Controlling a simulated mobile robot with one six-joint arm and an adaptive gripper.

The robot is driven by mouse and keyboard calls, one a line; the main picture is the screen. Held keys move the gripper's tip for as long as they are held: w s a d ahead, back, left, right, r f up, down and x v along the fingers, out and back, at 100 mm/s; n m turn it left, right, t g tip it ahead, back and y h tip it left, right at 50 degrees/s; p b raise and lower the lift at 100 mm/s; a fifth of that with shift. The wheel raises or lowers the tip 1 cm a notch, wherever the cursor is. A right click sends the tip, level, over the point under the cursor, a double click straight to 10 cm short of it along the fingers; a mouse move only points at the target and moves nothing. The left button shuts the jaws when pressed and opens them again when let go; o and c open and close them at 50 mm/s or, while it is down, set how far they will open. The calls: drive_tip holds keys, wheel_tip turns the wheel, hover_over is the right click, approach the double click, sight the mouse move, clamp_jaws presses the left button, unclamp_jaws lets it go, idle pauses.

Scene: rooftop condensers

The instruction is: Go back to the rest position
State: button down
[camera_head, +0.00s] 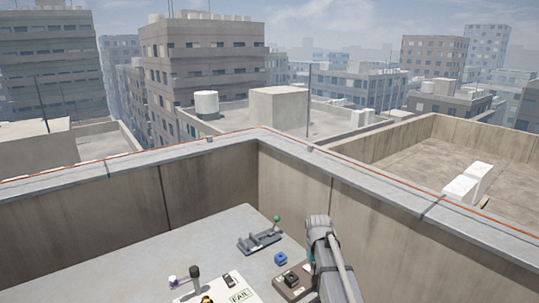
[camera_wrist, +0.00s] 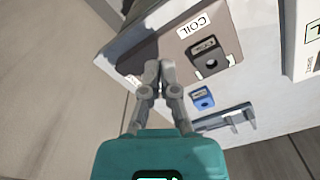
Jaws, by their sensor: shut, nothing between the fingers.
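My gripper (camera_wrist: 158,70) is shut and empty in the wrist view. Its two fingertips meet over the edge of a brown panel (camera_wrist: 175,55) with a white COIL label, left of a dark block (camera_wrist: 210,58) on that panel. I cannot tell whether the tips touch the panel. In the head view my arm reaches down at the lower right and partly covers the brown panel (camera_head: 283,287). The fingers cannot be made out there.
On the grey table (camera_head: 225,235) are a lever unit (camera_head: 260,240) with a green knob, a blue block (camera_head: 281,258), a white panel (camera_head: 225,291) marked FAIL, and a black knob (camera_head: 195,271). Concrete parapet walls (camera_head: 295,190) stand behind the table.

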drive_tip(key=s, duration=1.8)
drive_tip(key=shift+s+d+m, duration=0.3)
drive_tip(key=shift+s+m, duration=0.1)
